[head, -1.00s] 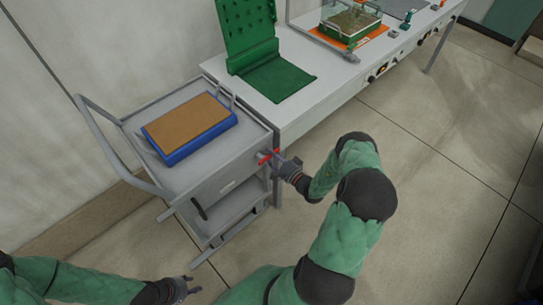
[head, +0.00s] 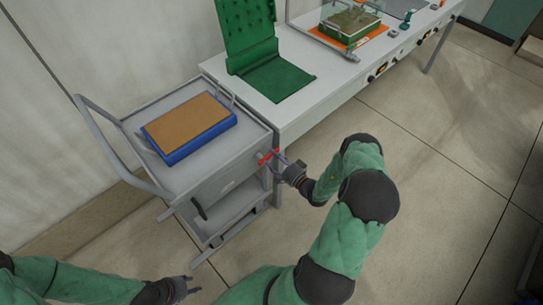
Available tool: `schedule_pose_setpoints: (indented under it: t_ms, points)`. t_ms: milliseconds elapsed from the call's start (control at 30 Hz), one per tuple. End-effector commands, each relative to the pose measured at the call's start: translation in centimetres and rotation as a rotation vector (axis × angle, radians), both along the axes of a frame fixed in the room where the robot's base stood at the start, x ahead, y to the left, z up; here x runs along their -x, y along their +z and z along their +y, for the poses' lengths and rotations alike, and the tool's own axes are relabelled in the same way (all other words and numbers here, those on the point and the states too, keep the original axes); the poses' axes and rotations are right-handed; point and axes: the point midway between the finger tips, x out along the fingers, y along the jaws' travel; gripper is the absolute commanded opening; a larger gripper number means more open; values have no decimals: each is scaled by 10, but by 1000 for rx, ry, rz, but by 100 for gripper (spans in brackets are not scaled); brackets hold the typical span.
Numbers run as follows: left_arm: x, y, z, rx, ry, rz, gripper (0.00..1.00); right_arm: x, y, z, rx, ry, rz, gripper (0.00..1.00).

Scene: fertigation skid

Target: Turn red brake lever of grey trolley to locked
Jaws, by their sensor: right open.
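The grey trolley (head: 228,176) stands against the left end of the workbench. Its red brake lever (head: 268,157) is on the corner of the trolley nearest the bench, slanting up to the right. My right gripper (head: 281,162) is at the lever's right side with its fingers open; whether they touch the lever is too small to tell. My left gripper (head: 190,286) is low in the picture, in front of the trolley and away from it. Its fingers look apart, with nothing between them.
A blue tray with a brown top (head: 190,127) lies on the trolley's upper shelf. The white workbench (head: 335,88) carries a green stand (head: 255,60) and a framed tray on an orange mat (head: 350,28).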

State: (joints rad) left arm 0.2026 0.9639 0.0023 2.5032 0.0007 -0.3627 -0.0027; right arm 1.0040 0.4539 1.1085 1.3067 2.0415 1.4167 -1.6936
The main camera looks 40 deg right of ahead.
Motion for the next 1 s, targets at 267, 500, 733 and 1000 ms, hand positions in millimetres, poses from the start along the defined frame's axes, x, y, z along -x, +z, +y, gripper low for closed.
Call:
schedule_pose_setpoints:
  t_ms: [267, 500, 733, 1000]
  points:
    - [0, 0, 0, 0, 0, 0, 40, 57, -1, -6, -1, -5, 2, 54]
    - [0, 0, 0, 0, 0, 0, 40, 91, -1, -7, 0, -3, 1, 54]
    - [0, 0, 0, 0, 0, 0, 40, 100, 0, -7, 0, 0, 0, 54]
    - [0, 0, 0, 0, 0, 0, 40, 100, 0, -7, -1, 1, 0, 54]
